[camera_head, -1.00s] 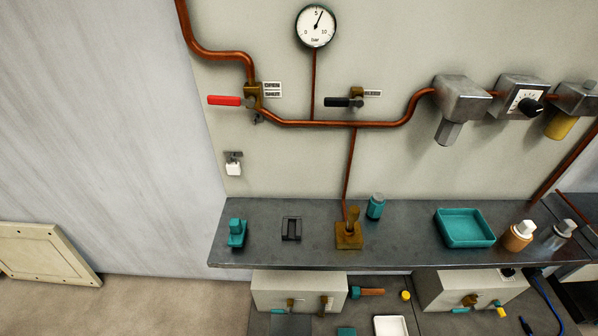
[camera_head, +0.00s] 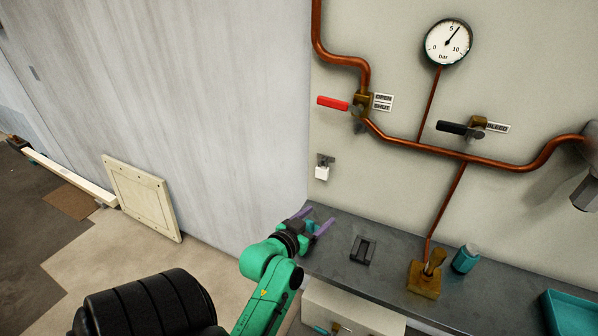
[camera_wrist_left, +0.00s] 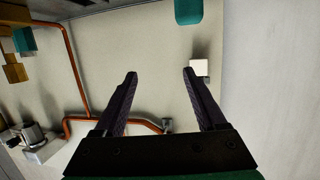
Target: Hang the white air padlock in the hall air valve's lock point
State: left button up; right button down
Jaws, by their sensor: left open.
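The white padlock (camera_head: 322,172) hangs from a small dark holder on the wall, above the left end of the shelf. It also shows in the left wrist view (camera_wrist_left: 200,67), just past one fingertip. The hall air valve (camera_head: 362,104) is higher on the wall, with a red handle (camera_head: 333,103) pointing left beside an OPEN/SHUT label. A small grey piece (camera_head: 358,127), possibly the lock point, sits just below it. My left gripper (camera_head: 314,220) is open and empty, below the padlock near the shelf's left end, apart from it. My right gripper is out of view.
The shelf (camera_head: 390,245) holds a black bracket (camera_head: 363,250), a brass block (camera_head: 425,279), a teal bottle (camera_head: 466,258) and a teal tray (camera_head: 570,313). A second valve with a black handle (camera_head: 452,127) is right of the hall valve. Copper pipes run along the wall.

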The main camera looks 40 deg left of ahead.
aim_at(323, 163)
pick_arm(q)
jog(key=a+r+n+t+y, duration=0.2)
jog(key=a+r+y, duration=0.2)
jog(key=a+r, duration=0.15)
jog(key=f+p+x, duration=0.1)
jog(key=p+x, duration=0.1)
jog(key=x, duration=1.1)
jog(key=shift+w+f+h+p, duration=0.2)
jog(key=shift+h+p, duration=0.1)
jog(key=shift+p, duration=0.1)
jog(key=shift+s+r, duration=0.1)
grip_shut()
